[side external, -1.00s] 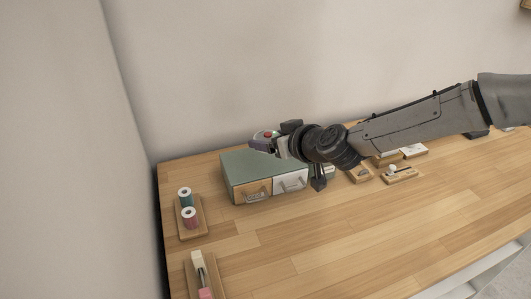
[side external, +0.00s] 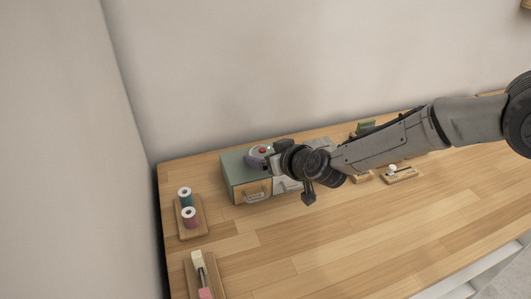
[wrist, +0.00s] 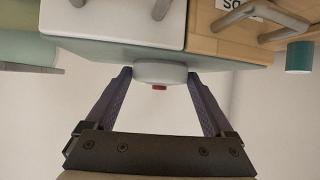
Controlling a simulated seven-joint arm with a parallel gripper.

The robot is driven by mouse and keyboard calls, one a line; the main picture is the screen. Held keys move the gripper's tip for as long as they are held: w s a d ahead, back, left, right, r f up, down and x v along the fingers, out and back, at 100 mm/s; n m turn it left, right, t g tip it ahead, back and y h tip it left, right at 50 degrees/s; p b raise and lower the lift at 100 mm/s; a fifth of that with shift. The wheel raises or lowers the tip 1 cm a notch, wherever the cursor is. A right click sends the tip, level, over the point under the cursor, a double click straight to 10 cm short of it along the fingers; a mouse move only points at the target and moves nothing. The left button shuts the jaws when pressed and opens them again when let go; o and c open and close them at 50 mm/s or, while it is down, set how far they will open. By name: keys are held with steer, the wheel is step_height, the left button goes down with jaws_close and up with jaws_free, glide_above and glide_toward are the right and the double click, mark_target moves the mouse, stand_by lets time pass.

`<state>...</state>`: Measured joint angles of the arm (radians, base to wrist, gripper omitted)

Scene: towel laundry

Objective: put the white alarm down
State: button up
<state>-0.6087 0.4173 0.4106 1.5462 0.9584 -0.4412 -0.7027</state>
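The white alarm (wrist: 160,72) is a round, pale disc with a small red button. It sits between the two purple fingertips of my gripper (wrist: 158,76) in the wrist view, with a finger against each side. In the side external view the alarm (side external: 264,147) shows above the top of the green-grey drawer box (side external: 236,167), partly hidden by my gripper (side external: 262,153). In the wrist view, which looks inverted, its base appears at the box's top surface; whether it fully rests there is hard to tell.
The drawer box has a wooden drawer (side external: 252,191) and a white drawer with handles. Thread spools (side external: 187,206) stand on a wooden tray at the left. Another tray (side external: 203,275) lies at the front left. Small items (side external: 397,174) lie at the right. The middle tabletop is clear.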

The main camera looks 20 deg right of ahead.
steer(key=shift+o, duration=0.6)
steer(key=shift+r, duration=0.1)
steer(key=shift+s+r, duration=0.2)
steer(key=v, duration=1.1)
steer(key=shift+s, duration=0.2)
steer(key=shift+d+r, duration=0.1)
